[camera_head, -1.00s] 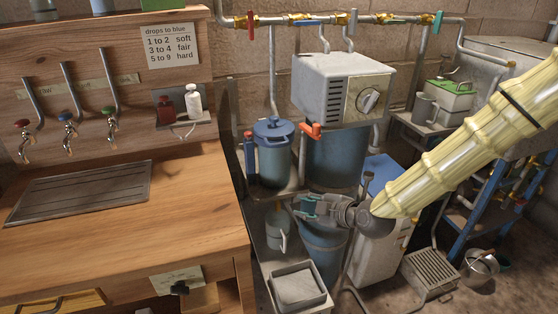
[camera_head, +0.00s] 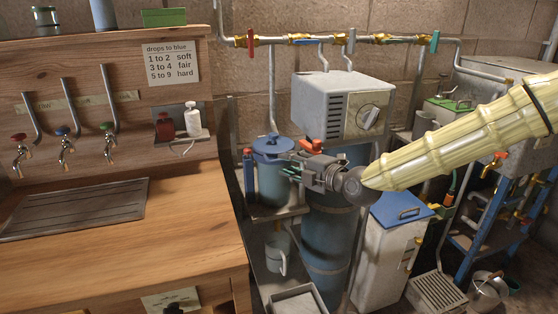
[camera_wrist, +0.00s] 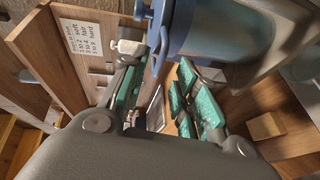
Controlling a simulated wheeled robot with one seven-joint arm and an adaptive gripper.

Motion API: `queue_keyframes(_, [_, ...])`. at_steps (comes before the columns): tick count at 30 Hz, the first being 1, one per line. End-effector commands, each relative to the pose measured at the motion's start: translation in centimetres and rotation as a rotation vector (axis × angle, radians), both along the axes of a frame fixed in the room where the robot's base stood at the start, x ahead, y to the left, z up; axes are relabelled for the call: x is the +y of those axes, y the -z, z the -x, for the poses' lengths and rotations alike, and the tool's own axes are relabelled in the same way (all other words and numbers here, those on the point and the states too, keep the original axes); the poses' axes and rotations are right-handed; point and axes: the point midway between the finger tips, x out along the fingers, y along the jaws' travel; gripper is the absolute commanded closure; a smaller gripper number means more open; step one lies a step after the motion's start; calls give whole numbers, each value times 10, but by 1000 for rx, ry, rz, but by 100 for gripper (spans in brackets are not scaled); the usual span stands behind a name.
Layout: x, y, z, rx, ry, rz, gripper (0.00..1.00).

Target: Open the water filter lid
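The water filter appears to be the blue canister (camera_head: 268,182) beside the tall blue cylinder, with a round blue lid (camera_head: 272,145) seated on top. In the wrist view, a blue lid or rim part (camera_wrist: 172,38) and the grey-blue canister (camera_wrist: 230,38) fill the top. My gripper (camera_head: 291,172) is at the right front of the canister, just below lid height. Its teal-padded fingers are apart, with nothing seen between them in the wrist view (camera_wrist: 158,98). Whether a finger touches the canister or lid cannot be told.
A red-orange handle (camera_head: 311,146) sits just right of the lid. A white box with a dial (camera_head: 343,105) is above. The tall blue cylinder (camera_head: 327,235) stands behind my gripper. A wooden counter (camera_head: 120,240) lies left; pipes with valves run along the wall.

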Motion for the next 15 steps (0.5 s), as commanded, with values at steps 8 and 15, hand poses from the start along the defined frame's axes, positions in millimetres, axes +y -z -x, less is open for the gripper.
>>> queue_keyframes(8, [22,6,-26,1,0,-1,70])
queue_keyframes(15, [33,9,-38,-1,0,1,70])
